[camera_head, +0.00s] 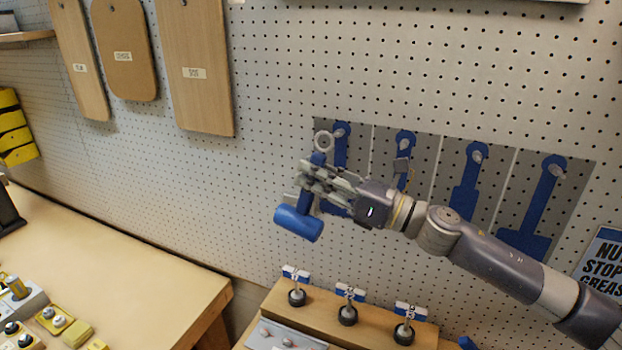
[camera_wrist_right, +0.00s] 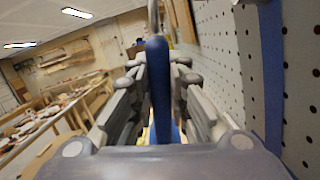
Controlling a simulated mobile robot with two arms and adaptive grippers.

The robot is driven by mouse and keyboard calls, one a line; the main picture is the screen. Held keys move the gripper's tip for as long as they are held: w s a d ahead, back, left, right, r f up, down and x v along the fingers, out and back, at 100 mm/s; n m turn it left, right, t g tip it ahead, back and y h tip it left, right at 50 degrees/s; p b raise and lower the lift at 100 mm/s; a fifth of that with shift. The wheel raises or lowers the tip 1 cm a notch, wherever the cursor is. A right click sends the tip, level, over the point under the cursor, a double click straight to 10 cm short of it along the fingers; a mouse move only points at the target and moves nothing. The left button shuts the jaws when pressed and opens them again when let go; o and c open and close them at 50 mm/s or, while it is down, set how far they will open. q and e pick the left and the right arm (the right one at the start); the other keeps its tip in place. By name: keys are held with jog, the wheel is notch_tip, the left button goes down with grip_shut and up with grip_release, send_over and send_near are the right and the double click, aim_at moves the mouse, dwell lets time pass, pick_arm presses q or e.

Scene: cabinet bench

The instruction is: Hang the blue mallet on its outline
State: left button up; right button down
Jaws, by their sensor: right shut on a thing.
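The blue mallet hangs head down in my right gripper (camera_head: 318,180), which is shut on its handle. The mallet's blue head (camera_head: 298,222) is below the fingers and a ring (camera_head: 324,141) tops the handle. In the right wrist view the blue handle (camera_wrist_right: 158,85) stands between the two fingers. The grey outline panel (camera_head: 440,155) on the pegboard has several blue tool outlines, each with a hook near its top. The leftmost outline (camera_head: 341,150) is just behind and right of the ring, partly hidden by the gripper. I cannot tell the gap to the board. My left gripper is not in view.
The pegboard (camera_head: 270,80) fills the back. Wooden boards (camera_head: 195,60) hang at its upper left. Below the gripper, a wooden block (camera_head: 375,328) carries several black knobs with blue labels. A bench (camera_head: 120,255) with small yellow parts is at left.

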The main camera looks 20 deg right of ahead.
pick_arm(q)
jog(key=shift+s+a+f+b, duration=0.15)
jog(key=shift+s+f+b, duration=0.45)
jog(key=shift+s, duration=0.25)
pick_arm(e)
jog(key=w+d, duration=0.1)
jog(key=w+d+f, duration=0.1)
jog(key=d, duration=0.1)
jog(key=shift+w, duration=0.4)
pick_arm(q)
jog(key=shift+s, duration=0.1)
pick_arm(e)
jog(key=shift+r, duration=0.1)
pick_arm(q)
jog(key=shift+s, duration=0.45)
pick_arm(e)
jog(key=c, duration=1.5)
grip_release()
jog(key=shift+o, duration=0.2)
jog(key=shift+s, duration=0.1)
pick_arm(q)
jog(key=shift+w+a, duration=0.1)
pick_arm(e)
jog(key=shift+f, duration=0.2)
